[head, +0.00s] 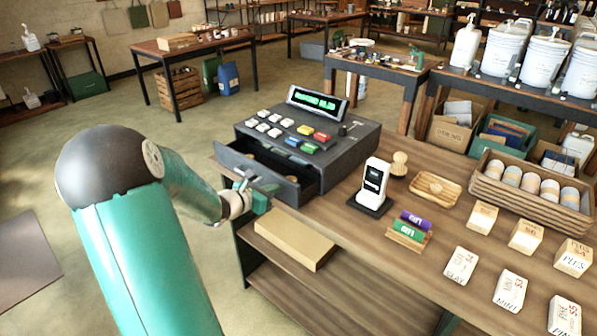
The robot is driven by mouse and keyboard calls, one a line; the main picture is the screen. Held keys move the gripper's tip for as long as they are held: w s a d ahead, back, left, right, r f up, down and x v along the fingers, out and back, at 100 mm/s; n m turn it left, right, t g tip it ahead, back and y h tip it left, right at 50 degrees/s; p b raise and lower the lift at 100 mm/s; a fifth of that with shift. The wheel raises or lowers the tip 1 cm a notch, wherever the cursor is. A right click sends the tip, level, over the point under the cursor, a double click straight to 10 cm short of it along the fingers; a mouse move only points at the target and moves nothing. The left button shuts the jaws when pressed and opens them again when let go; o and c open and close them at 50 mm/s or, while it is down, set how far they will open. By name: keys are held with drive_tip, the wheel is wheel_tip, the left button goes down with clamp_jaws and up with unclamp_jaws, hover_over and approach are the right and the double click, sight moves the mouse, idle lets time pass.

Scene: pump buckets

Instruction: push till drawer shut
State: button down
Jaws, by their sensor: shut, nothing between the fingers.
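A dark grey cash register (345,130) stands on the wooden counter, with coloured keys and a lit green display. Its till drawer (265,165) sticks out at the front left, partly open, and coins or compartments show inside. My green arm reaches in from the lower left.
A card reader (374,182) stands right of the register. Rolls in a holder (409,230), a wooden tray (436,187) and several small boxes lie further right. A flat cardboard box (294,238) lies on the shelf below. Floor left of the counter is open.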

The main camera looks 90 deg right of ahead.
drive_tip(key=shift+s+d, duration=1.5)
drive_tip(key=shift+d, duration=0.2)
drive_tip(key=shift+s+d, duration=1.45)
drive_tip(key=shift+d, duration=0.2)
drive_tip(key=w+a, duration=0.9)
drive_tip(key=a, duration=0.1)
drive_tip(key=shift+w+a, duration=0.2)
drive_tip(key=shift+a, duration=0.1)
drive_tip(key=w+a+r+m+t+y, duration=0.2)
drive_tip(key=w+a+r+m+t, duration=0.15)
drive_tip(key=w+a, duration=0.8)
drive_tip(key=w+a+r+m+t+y, duration=0.25)
drive_tip(key=w+a+m+t, duration=0.2)
drive_tip(key=w+a, duration=0.65)
drive_tip(key=w+a+r+t+y, duration=0.1)
drive_tip(key=a+r+t+y, duration=0.1)
drive_tip(key=a, duration=0.8)
drive_tip(key=a+r+m+t+y, duration=0.1)
drive_tip(key=a+r+t+y, duration=0.1)
drive_tip(key=a, duration=0.9)
drive_tip(key=w+a+r+t+y, duration=0.1)
drive_tip(key=a+r+t+y, duration=0.1)
drive_tip(key=a, duration=0.9)
drive_tip(key=shift+w+r+m+t, duration=0.4)
drive_tip(key=shift+r+t, duration=0.2)
drive_tip(key=shift+r, duration=0.25)
drive_tip(key=shift+s+y, duration=0.1)
drive_tip(key=shift+y, duration=0.15)
